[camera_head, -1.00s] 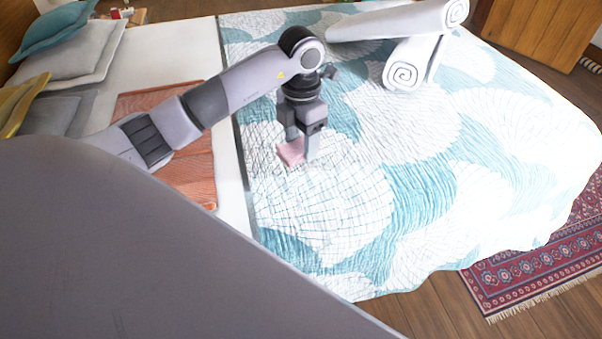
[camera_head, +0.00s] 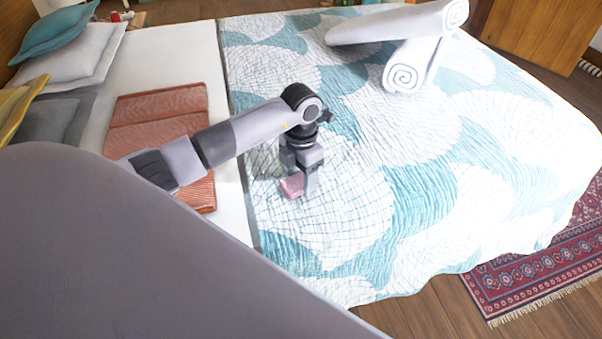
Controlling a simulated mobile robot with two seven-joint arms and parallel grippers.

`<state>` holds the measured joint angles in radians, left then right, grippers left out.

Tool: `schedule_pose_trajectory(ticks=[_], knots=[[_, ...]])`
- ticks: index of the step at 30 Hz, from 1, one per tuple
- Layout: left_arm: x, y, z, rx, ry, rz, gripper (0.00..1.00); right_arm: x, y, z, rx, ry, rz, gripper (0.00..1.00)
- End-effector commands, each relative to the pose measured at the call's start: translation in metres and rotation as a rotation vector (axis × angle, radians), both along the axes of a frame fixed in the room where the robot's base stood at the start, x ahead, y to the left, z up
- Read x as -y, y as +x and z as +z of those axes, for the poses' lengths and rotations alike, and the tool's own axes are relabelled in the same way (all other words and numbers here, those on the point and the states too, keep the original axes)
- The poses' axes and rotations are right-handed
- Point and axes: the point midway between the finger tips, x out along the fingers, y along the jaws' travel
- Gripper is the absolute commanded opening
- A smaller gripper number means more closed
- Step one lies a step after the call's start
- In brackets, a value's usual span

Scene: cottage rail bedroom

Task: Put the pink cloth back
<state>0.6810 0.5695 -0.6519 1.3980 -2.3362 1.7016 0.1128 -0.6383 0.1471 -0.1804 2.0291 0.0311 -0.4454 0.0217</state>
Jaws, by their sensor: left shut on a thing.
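The pink cloth (camera_head: 291,186) is a small folded bundle between the fingers of my left gripper (camera_head: 299,188). My left gripper points down over the teal and white patterned bedspread (camera_head: 420,180), near its left edge, and is shut on the cloth. I cannot tell whether the cloth touches the bedspread or hangs just above it. The gripper fingers hide part of the cloth. My right gripper is not in view.
A folded rust-coloured blanket (camera_head: 160,112) lies on the white sheet left of my arm. Rolled white towels (camera_head: 405,66) lie at the bedspread's far side. Pillows (camera_head: 75,52) are at the upper left. A patterned rug (camera_head: 540,272) lies on the floor at right.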

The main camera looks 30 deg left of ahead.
Motion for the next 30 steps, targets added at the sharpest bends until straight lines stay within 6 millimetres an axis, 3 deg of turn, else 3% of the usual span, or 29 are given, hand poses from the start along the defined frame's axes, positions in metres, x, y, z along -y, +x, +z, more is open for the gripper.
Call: schedule_pose_trajectory(ticks=[2,3,5,6,17,30], knots=[[0.000,0.000,-0.003,0.000,0.001,0.000,0.32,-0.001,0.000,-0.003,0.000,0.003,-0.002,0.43],[0.000,0.000,-0.004,0.001,0.001,0.000,0.60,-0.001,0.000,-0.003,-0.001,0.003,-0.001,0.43],[0.000,0.000,-0.003,0.001,0.000,0.000,0.79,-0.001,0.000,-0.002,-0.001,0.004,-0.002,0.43],[0.000,0.000,-0.003,0.000,0.000,0.000,0.82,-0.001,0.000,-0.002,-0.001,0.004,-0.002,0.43],[0.000,0.000,0.003,0.000,0.000,0.000,0.82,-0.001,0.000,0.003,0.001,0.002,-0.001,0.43],[0.000,0.001,0.089,0.005,0.002,0.001,0.82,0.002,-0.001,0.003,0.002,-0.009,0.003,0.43]])
